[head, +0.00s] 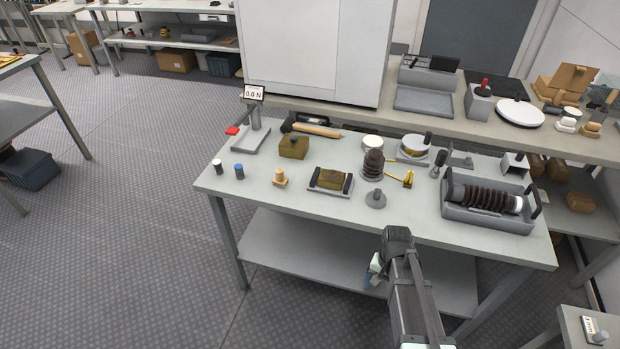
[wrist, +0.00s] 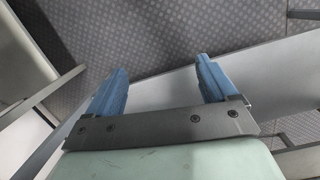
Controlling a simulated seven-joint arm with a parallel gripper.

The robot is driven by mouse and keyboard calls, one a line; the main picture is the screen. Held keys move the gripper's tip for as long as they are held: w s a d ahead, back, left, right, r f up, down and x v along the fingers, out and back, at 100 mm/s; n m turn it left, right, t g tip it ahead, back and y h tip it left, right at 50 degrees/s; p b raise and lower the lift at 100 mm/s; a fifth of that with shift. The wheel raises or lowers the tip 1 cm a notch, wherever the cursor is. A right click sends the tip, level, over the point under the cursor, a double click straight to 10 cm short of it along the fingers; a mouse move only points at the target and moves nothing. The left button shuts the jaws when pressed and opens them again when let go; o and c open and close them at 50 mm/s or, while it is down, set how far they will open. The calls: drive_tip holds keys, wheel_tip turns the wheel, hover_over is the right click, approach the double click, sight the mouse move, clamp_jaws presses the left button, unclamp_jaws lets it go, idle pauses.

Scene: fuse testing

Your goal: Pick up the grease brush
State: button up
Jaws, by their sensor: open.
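I cannot tell for certain which item is the grease brush. A dark upright handle (head: 428,138) stands at a round dish with yellow contents (head: 411,153) at the back right of the workbench (head: 330,203). Just right of it, a dark-handled tool with a grey lower end (head: 438,165) leans; either could be the brush. My gripper (head: 374,272) is in front of the bench's near edge, well apart from both. In the wrist view its blue fingers (wrist: 158,80) are spread with nothing between them.
A ribbed brown insulator lies in a grey tray (head: 486,221) at right. A dark ribbed piece (head: 373,165), a yellow tool (head: 400,176), a grey knobbed disc (head: 376,199) and a block tray (head: 330,181) stand mid-bench. A force stand (head: 254,120) is at left. The front edge is mostly clear.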

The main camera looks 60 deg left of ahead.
drive_tip(key=s+a+r+n+t+y, duration=0.1)
drive_tip(key=s+a+r+n, duration=0.1)
drive_tip(key=s+a+r, duration=0.7)
drive_tip(key=s+a+r+n+y, duration=0.1)
drive_tip(key=s+a+r, duration=0.5)
drive_tip(key=a, duration=0.5)
drive_tip(key=n+y, duration=0.4)
drive_tip(key=n, duration=0.3)
approach(281, 172)
drive_tip(key=shift+t, duration=0.3)
drive_tip(key=x, duration=0.7)
drive_tip(key=shift+f, duration=0.1)
drive_tip(key=shift+s+x, duration=0.15)
drive_tip(key=shift+x, duration=1.15)
drive_tip(key=shift+s+x, duration=0.15)
drive_tip(key=shift+x, duration=1.2)
drive_tip(key=shift+c, duration=0.3)
drive_tip(key=c, duration=1)
drive_tip(key=shift+c, duration=0.2)
